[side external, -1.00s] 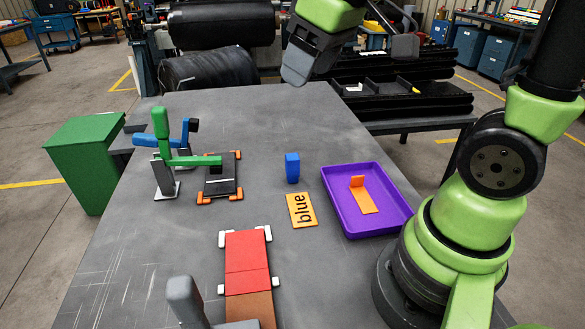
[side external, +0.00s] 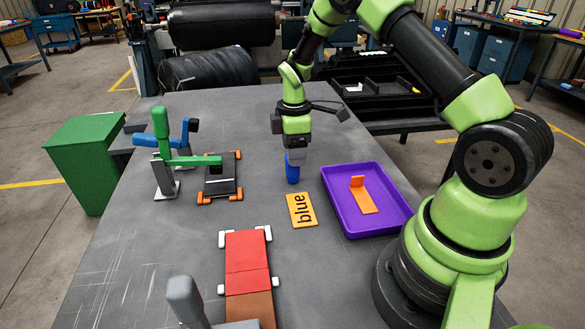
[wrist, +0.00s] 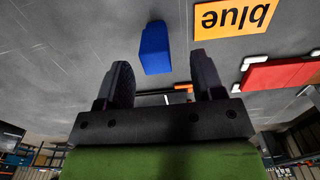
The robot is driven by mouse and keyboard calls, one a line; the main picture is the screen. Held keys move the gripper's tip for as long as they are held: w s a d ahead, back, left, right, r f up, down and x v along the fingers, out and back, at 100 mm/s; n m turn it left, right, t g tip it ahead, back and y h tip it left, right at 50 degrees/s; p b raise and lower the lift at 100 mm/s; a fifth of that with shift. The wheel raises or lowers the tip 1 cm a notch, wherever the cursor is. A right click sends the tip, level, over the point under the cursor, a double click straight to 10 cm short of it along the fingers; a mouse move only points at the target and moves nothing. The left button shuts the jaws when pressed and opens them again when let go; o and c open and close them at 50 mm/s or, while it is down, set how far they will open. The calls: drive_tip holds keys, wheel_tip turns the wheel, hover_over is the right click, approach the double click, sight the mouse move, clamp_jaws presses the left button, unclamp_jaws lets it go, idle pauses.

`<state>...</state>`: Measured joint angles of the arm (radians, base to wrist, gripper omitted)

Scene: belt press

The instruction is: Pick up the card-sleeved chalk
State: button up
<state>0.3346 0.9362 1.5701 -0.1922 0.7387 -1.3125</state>
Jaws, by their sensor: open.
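The card-sleeved chalk appears to be the small blue upright block (side external: 293,174) on the grey table, behind the orange card lettered "blue" (side external: 302,210). No bare chalk shows. My gripper (side external: 295,156) points down right over the block, and its fingers overlap the block's top in the side view. In the wrist view the open fingers (wrist: 160,68) stand apart, and the blue block (wrist: 155,48) shows beyond the tips, in line with the gap. I cannot tell whether the block's top is between the fingers. Nothing looks gripped.
A purple tray (side external: 384,227) with an orange piece stands at the right. A red-and-brown press bed (side external: 248,252) lies in front. A green-handled clamp (side external: 165,160) and a black plate with orange corners (side external: 219,185) are at the left. The table behind the block is clear.

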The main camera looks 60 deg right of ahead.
sight(292, 169)
drive_tip(key=f, duration=0.6)
drive_tip(key=shift+w, duration=0.25)
drive_tip(key=c, duration=1)
